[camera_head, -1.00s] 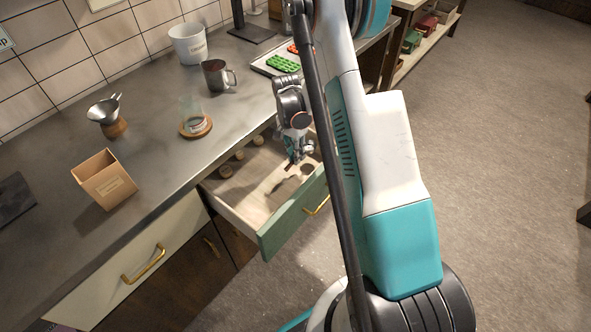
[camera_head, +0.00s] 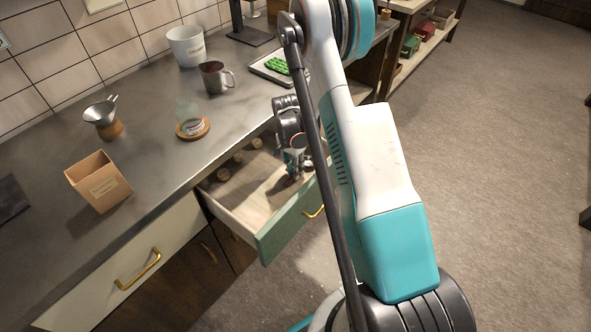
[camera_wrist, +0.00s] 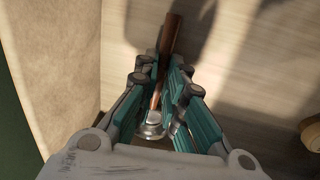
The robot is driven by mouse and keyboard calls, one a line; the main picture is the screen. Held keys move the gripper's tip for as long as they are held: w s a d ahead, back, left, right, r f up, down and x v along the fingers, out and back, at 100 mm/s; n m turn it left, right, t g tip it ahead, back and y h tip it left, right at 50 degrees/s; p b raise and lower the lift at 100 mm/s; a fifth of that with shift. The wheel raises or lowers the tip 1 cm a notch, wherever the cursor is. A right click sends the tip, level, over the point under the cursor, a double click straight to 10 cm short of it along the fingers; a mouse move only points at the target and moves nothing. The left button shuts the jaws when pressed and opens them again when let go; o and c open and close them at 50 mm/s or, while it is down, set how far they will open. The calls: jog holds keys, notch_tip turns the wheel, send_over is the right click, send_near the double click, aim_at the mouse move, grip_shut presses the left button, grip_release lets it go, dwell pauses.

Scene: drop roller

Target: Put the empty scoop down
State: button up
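My gripper (camera_head: 293,173) is low inside the open drawer (camera_head: 268,236), near the drawer's right side. In the wrist view its fingertips (camera_wrist: 162,66) sit close on both sides of the scoop's brown handle. The fingers look shut on this handle. The scoop (camera_wrist: 169,36) has a thin brown handle that runs up the picture, and its shiny metal bowl lies low between the fingers, partly hidden by them. The pale drawer floor is close behind it. I cannot tell whether the scoop touches the floor. In the head view the scoop is mostly hidden by my gripper.
Several small round wooden-looking things (camera_head: 223,174) lie along the drawer's back. On the counter stand a cardboard box (camera_head: 98,182), a funnel on a stand (camera_head: 103,116), a glass jar (camera_head: 190,114), a metal mug (camera_head: 214,78) and a white bucket (camera_head: 187,46). The drawer's left front floor is clear.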

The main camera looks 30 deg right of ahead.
jog(key=o, duration=0.4)
jog(key=shift+o, duration=0.2)
jog(key=a+r+n+t+p, duration=0.1)
jog(key=a+r+n+p, duration=0.1)
jog(key=r, duration=1)
jog(key=a+r+n+t+p, duration=0.1)
jog(key=a+r+p, duration=0.2)
jog(key=r, duration=1)
jog(key=s+a+r+n+t, duration=0.2)
jog(key=s+a+r+n, duration=0.15)
jog(key=s+r, duration=0.3)
jog(key=s+a+r+n+t, duration=0.25)
jog(key=s+a+r, duration=0.2)
jog(key=r, duration=0.35)
jog(key=s+a+r+n+t, duration=0.1)
jog(key=s+a+n+t, duration=0.2)
jog(key=s, duration=0.6)
jog(key=shift+s+a+n, duration=0.25)
jog(key=shift+s+n, duration=0.1)
jog(key=shift+n, duration=0.85)
